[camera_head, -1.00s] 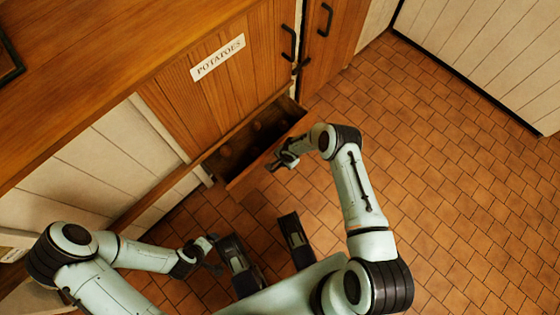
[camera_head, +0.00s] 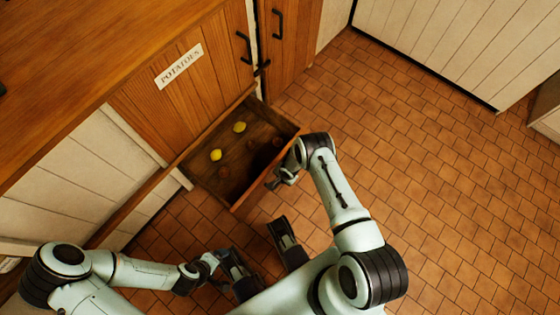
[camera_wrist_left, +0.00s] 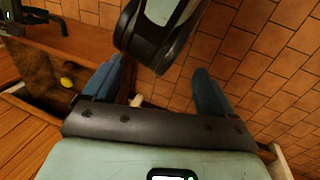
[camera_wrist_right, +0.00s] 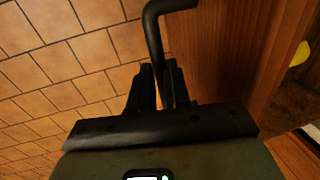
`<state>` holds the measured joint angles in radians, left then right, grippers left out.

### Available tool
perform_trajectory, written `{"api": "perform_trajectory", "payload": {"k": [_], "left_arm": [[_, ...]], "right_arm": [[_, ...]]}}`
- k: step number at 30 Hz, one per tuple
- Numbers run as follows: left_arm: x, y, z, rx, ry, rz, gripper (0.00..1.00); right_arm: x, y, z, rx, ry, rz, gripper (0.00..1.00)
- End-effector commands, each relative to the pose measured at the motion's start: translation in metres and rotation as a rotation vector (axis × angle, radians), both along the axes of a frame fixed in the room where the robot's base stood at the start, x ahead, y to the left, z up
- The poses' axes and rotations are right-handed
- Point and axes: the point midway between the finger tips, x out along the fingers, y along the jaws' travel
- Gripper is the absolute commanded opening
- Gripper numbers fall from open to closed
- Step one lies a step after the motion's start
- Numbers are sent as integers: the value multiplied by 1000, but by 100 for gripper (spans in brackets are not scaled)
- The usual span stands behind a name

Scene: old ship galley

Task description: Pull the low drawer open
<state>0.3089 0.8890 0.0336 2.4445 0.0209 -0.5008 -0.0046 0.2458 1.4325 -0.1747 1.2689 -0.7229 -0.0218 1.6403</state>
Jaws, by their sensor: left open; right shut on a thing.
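The low wooden drawer (camera_head: 208,190) under the POTATOES panel stands pulled out over the tiled floor. Two yellow fruits (camera_head: 239,127) and some dark brown round things (camera_head: 224,172) lie inside. My right gripper (camera_head: 277,181) is at the drawer's front. In the right wrist view, its fingers (camera_wrist_right: 158,88) are shut on the dark bar handle (camera_wrist_right: 155,35), beside the wooden drawer front (camera_wrist_right: 225,50). My left gripper (camera_head: 212,264) is low at the left, apart from the drawer. In the left wrist view, its fingers (camera_wrist_left: 158,88) are spread and empty.
The wooden cabinet with the POTATOES label (camera_head: 180,66) rises behind the drawer. A door with black handles (camera_head: 278,24) stands beside it. Open tiled floor (camera_head: 430,170) lies to the right. A pale cabinet (camera_head: 548,115) shows at the right edge.

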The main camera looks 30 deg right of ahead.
Motion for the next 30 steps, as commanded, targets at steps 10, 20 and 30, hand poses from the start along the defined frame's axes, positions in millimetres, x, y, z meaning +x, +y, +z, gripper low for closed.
{"api": "perform_trajectory", "payload": {"k": [10, 20, 30], "left_arm": [[-1, 0, 0, -1, 2, -1, 86], [0, 0, 0, 0, 1, 0, 86], [-25, -11, 24, -32, 66, -28, 86]], "right_arm": [[-1, 0, 0, 1, 0, 0, 0], [0, 0, 0, 1, 0, 0, 42], [-6, -3, 43, 1, -2, 0, 42]]}}
